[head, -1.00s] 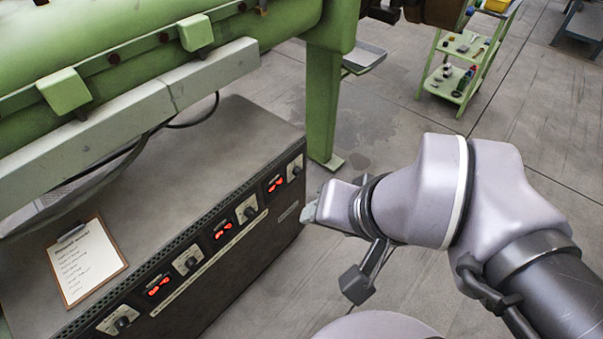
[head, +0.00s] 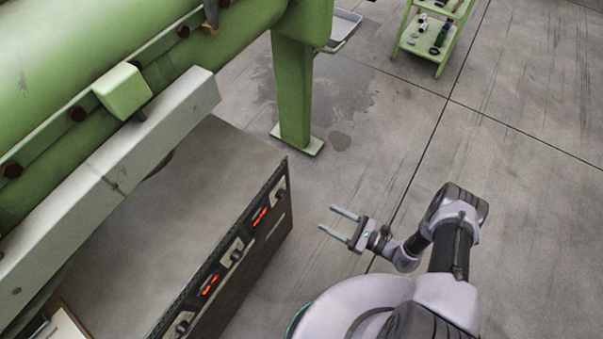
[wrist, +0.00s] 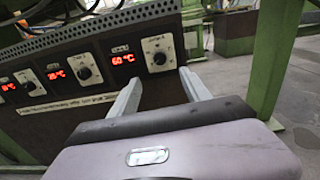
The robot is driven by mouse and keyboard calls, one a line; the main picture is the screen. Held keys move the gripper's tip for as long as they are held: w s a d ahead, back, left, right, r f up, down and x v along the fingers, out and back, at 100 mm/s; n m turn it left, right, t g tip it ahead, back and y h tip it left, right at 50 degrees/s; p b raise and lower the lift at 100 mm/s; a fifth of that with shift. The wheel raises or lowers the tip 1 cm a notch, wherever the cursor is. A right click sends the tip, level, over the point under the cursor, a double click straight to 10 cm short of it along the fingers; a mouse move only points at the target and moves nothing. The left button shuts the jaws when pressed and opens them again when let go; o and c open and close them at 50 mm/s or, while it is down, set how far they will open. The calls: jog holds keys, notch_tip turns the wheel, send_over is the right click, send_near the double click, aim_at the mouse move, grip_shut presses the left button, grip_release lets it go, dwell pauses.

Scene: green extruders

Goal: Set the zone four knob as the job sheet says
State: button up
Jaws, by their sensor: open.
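The control box's front panel carries a row of knobs and red displays. Its rightmost knob (head: 280,192) is at the far end; in the wrist view this knob (wrist: 159,57) is dark on a pale dial, with a pointer, beside a red display reading 60 °C (wrist: 122,58). Its small label is too blurred to read surely. My gripper (head: 327,218) is open and empty, apart from the panel to its right, fingers towards it. In the wrist view the fingertips (wrist: 160,76) lie just below the rightmost knob. The job sheet (head: 66,327) is cut off at the lower left, its text unreadable.
A second knob (wrist: 84,72) and display (wrist: 57,75) sit left of the rightmost ones. A green machine leg (head: 293,90) stands beyond the box. A green shelf cart (head: 428,35) stands at the back. The floor around my gripper is clear.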

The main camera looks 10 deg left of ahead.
aim_at(284, 197)
jog(key=shift+m+t, duration=0.3)
jog(key=shift+m, duration=0.1)
jog(key=b+x, duration=0.1)
jog(key=x, duration=0.4)
jog(key=f+b+x, duration=0.1)
jog(key=x, duration=0.4)
jog(key=s+b+x, duration=0.1)
jog(key=x, duration=0.5)
jog(key=shift+a+f, duration=0.15)
jog(key=shift+a, duration=0.1)
jog(key=shift+w+a, duration=0.3)
jog(key=shift+a, duration=0.25)
jog(key=shift+c, duration=0.3)
grip_shut()
jog(key=shift+b, duration=0.3)
